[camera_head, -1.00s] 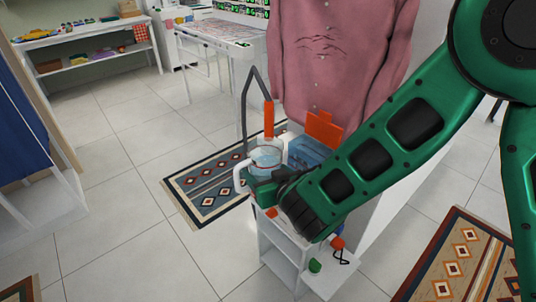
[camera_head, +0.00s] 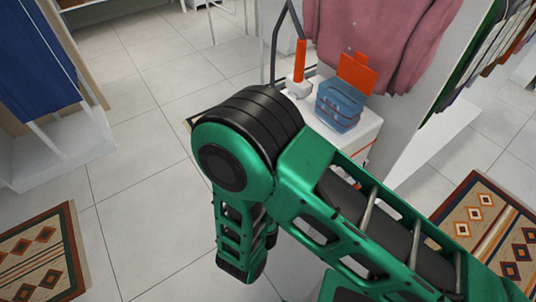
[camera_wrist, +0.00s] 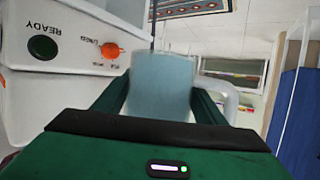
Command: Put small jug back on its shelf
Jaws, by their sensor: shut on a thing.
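The small jug (camera_wrist: 160,85) is a pale blue, see-through vessel with a white handle at its right in the wrist view. My gripper (camera_wrist: 158,103) is shut on it, with one dark green finger at each side. The jug looks upright. In the head view my green arm bends across the middle, and the jug and gripper are hidden. I cannot tell which shelf is the jug's own.
A white unit with a READY label (camera_wrist: 43,47) stands close at the left in the wrist view. In the head view a blue basket (camera_head: 338,108) sits on a white cabinet (camera_head: 365,130) below a pink shirt (camera_head: 405,40).

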